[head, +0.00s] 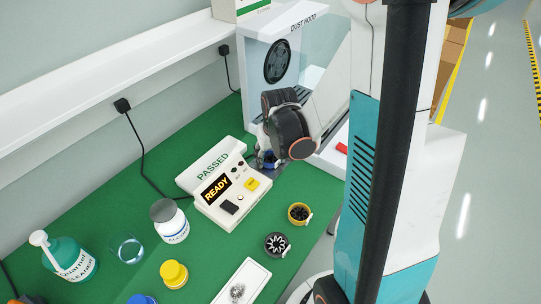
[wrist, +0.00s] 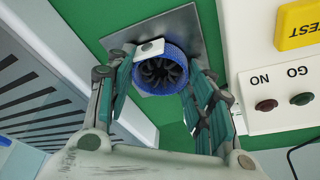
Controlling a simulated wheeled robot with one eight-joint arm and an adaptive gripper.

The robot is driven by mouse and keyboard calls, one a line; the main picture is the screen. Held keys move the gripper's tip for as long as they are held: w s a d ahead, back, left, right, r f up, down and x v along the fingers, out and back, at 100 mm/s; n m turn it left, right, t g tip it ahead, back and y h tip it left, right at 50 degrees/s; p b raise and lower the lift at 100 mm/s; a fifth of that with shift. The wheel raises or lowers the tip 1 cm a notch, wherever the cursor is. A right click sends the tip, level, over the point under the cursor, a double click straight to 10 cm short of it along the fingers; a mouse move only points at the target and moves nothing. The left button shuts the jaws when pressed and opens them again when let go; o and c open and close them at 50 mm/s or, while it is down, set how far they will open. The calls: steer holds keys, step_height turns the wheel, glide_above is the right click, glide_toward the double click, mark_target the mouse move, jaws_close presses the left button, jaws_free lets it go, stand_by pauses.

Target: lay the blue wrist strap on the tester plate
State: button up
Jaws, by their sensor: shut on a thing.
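The blue wrist strap (wrist: 177,58) is a coiled blue band with a pale clasp and dark ribbed inside. My gripper (wrist: 160,88) is shut on it, with a finger on each side. Behind the strap in the wrist view is a square grey metal plate (wrist: 187,25) on the green mat. The strap overlaps the plate in this view; I cannot tell whether it touches it. In the head view the strap (head: 268,162) shows as a small blue patch beneath my gripper (head: 267,155), just right of the white tester (head: 205,177); the plate is mostly hidden there.
The tester has a READY display and a yellow button (head: 252,184). The dust hood (head: 290,55) stands behind my gripper.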

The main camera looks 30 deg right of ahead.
steer(key=shift+f, duration=0.2)
steer(key=o, duration=1)
steer(key=shift+r, duration=0.1)
steer(key=shift+r, duration=0.1)
steer(key=p+v, duration=0.5)
steer(key=v, duration=0.7)
